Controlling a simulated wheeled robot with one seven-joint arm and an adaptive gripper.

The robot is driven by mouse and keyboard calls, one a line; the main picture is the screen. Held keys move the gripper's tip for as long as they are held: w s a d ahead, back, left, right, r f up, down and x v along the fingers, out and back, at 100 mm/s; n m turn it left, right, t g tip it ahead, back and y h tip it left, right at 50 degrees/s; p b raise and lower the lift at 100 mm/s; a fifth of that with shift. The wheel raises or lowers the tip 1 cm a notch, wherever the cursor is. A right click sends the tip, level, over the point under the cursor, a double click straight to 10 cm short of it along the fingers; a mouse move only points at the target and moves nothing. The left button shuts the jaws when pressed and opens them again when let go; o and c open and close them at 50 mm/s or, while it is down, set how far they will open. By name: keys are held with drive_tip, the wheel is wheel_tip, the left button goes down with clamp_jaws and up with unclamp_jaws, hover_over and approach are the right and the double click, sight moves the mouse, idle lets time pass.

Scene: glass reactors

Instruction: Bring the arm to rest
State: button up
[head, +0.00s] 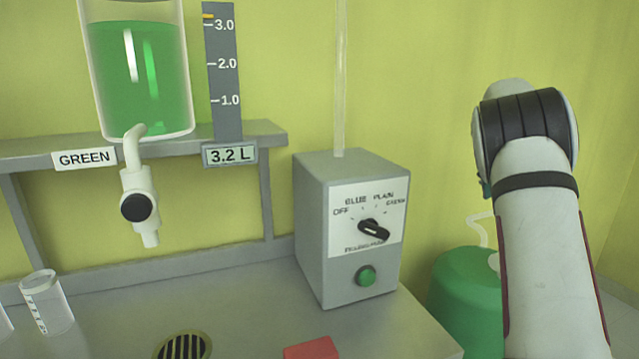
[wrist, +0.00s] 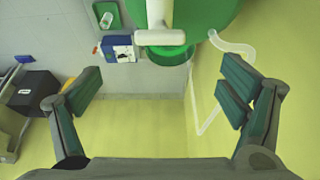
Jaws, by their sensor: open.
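My arm (head: 545,220) stands raised at the right of the head view, bent at a dark joint, in front of the yellow wall. My gripper (wrist: 162,80) shows in the wrist view with its two green-padded fingers spread wide and nothing between them. In the head view the gripper is mostly hidden behind my arm. A large green vessel (wrist: 212,14) lies ahead of the fingers in the wrist view, with a white fitting (wrist: 160,37) on it. The fingers look apart from both.
A grey control box (head: 320,230) with a dial and green button stands on the bench (head: 240,315). A green tank (head: 465,295) stands beside my arm, partly hidden. A green-filled glass reactor (head: 140,75) with a tap, a beaker (head: 47,302) and a red object (head: 311,348) are further left.

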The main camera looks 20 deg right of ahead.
drive_tip(key=s+a+r+n+t+y, duration=0.1)
drive_tip(key=s+a+r+n, duration=0.3)
drive_tip(key=a, duration=0.6)
drive_tip(key=s+a+r+n+y, duration=0.15)
drive_tip(key=s+a, duration=0.35)
drive_tip(key=a, duration=0.5)
drive_tip(key=s+a+r+n+t+y, duration=0.1)
drive_tip(key=s+a+r+n, duration=0.3)
drive_tip(key=a, duration=0.6)
drive_tip(key=s+a+f+n+g, duration=0.1)
drive_tip(key=s+a+f+n, duration=0.35)
drive_tip(key=s+a, duration=0.6)
drive_tip(key=s+a+f+n, duration=0.3)
drive_tip(key=s+a+f, duration=0.3)
drive_tip(key=s, duration=0.9)
wheel_tip(320, 180, up, 17)
drive_tip(key=t+p, duration=0.3)
drive_tip(key=p, duration=1.2)
drive_tip(key=shift+a+y, duration=0.15)
drive_tip(key=shift+y, duration=0.3)
drive_tip(key=shift+w, duration=0.15)
